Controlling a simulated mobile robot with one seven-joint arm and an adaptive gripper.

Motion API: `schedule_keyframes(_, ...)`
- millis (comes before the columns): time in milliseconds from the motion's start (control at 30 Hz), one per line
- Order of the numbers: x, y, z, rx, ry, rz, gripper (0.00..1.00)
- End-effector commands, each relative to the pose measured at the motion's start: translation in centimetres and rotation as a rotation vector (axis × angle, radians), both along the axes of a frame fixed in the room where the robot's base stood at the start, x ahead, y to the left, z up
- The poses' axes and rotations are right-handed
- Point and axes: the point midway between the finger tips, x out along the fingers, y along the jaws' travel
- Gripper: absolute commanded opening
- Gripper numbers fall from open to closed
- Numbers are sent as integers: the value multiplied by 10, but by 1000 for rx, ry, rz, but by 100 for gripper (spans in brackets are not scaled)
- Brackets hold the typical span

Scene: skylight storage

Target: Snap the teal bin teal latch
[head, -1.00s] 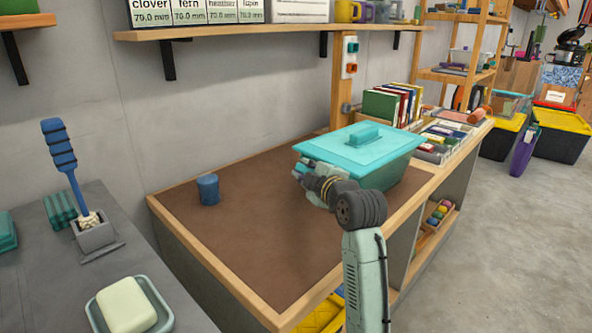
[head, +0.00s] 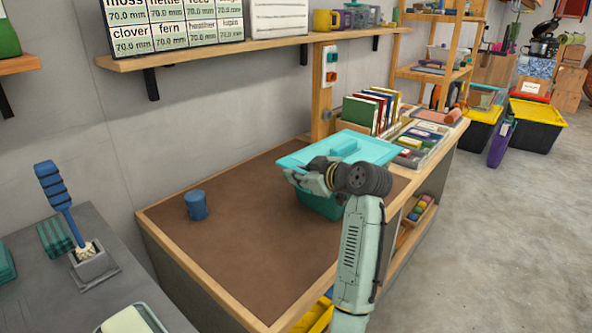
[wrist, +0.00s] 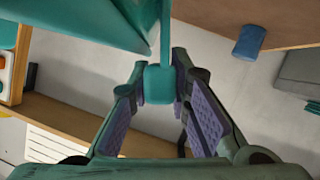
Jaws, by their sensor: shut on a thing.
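The teal bin (head: 321,206) stands on the brown-topped bench with its lighter teal lid (head: 375,148) on. My gripper (head: 308,178) is at the bin's near left side, just below the lid's edge. In the wrist view, the bin is at the upper left, and a teal latch tab (wrist: 159,84) hangs on a thin stem between the purple-padded fingers. My gripper (wrist: 158,92) is shut on this latch. My arm hides part of the bin's front in the head view, and the latch cannot be made out there.
A blue cup (head: 196,205) stands on the bench's left part, with bare brown surface around it. Upright books (head: 369,111) and a divided tray (head: 421,143) are behind and right of the bin. A wall shelf (head: 270,45) runs above the bench.

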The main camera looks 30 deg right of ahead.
Motion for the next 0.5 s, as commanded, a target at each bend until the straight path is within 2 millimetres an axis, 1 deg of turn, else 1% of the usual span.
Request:
schedule_keyframes(200,1,-3,1,52,17,2,0)
schedule_keyframes(500,1,-3,0,65,22,1,0)
